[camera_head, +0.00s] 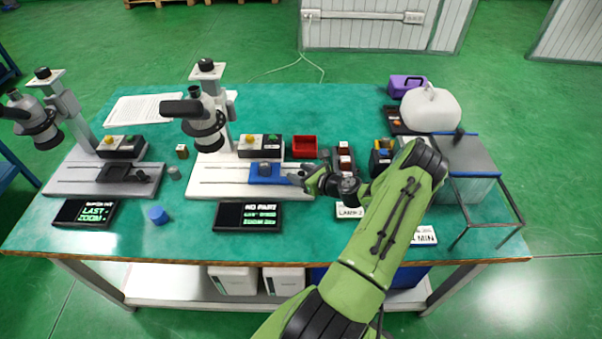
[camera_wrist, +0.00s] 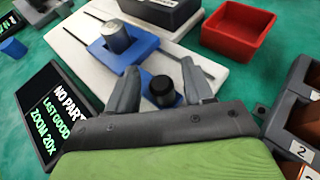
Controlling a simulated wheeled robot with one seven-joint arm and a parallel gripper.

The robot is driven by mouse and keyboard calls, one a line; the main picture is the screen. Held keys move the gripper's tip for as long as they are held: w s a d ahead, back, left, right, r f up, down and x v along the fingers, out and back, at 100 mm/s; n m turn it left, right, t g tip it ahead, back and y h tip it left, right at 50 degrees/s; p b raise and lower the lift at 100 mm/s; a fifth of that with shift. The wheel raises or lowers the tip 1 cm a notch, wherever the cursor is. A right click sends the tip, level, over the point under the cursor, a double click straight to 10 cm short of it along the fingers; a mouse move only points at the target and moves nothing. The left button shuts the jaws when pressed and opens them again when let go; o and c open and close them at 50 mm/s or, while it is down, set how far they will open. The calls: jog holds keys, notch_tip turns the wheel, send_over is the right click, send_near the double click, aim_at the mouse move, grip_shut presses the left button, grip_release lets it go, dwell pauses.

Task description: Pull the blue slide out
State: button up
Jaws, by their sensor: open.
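The blue slide (camera_head: 258,177) sits on the white base of the middle microscope stand. A grey part rests in it. In the wrist view the blue slide (camera_wrist: 146,48) carries an upright metal cylinder (camera_wrist: 115,37), and a round black knob (camera_wrist: 162,88) stands on its blue near end. My gripper (camera_head: 305,176) is at the slide's right end. In the wrist view my gripper (camera_wrist: 160,74) is open, with one finger on each side of the knob. A gap shows beside the knob; whether either finger touches it cannot be told.
A display (camera_head: 248,216) reading "NO PART" lies in front of the stand. A red bin (camera_head: 304,147) is behind my gripper, with dark numbered bins (camera_head: 345,160) to the right. A second microscope stand (camera_head: 90,178) is at left.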

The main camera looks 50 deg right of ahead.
jog(key=shift+s, duration=0.1)
jog(key=p+v, duration=0.1)
jog(key=v, duration=1.4)
jog(key=shift+s+p, duration=0.25)
jog(key=shift+p, duration=0.1)
jog(key=shift+a+r, duration=0.1)
jog(key=shift+a, duration=0.05)
